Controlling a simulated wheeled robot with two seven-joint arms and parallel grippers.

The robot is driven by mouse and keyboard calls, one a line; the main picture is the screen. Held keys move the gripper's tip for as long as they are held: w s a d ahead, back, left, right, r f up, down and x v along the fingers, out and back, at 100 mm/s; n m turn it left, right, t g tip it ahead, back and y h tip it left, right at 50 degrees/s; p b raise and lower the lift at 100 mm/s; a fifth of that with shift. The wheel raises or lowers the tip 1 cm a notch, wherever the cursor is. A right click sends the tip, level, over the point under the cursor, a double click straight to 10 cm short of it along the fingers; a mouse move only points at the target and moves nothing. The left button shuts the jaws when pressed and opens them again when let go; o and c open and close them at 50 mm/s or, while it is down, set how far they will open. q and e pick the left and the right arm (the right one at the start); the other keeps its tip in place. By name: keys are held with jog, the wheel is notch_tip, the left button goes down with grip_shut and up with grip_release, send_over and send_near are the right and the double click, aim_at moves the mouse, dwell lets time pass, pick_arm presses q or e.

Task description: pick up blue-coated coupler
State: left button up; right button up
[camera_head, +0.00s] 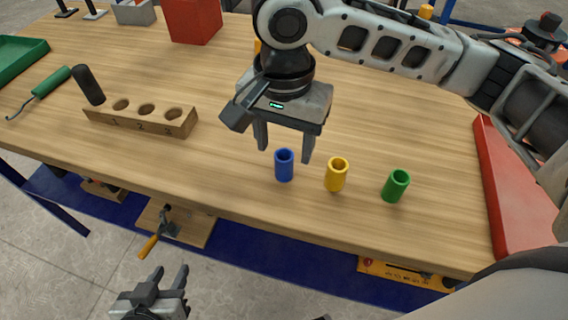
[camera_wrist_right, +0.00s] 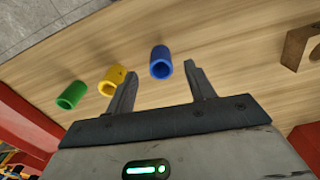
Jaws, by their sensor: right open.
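The blue-coated coupler (camera_head: 284,165) stands upright on the wooden table near its front edge, a short hollow blue tube. It also shows in the right wrist view (camera_wrist_right: 161,63), between the finger directions and beyond the fingertips. My right gripper (camera_head: 284,150) is open and empty, pointing down above and just behind the blue coupler; its fingers (camera_wrist_right: 160,78) look apart from the coupler. My left gripper (camera_head: 166,275) is open and empty, low in front of the table's front edge.
A yellow coupler (camera_head: 336,175) and a green coupler (camera_head: 396,185) stand to the right of the blue one. A wooden block with holes (camera_head: 140,122) lies at left. A red box (camera_head: 192,20) stands behind; a red sloped piece (camera_head: 515,185) bounds the right.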

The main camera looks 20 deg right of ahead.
aim_at(284, 154)
jog(key=shift+w+d+f+b, duration=0.1)
jog(key=shift+f+b, duration=0.1)
jog(key=shift+f, duration=1.15)
jog(key=shift+w+f+b, duration=0.1)
jog(key=shift+f+b, duration=0.1)
jog(key=shift+f, duration=1.15)
grip_shut()
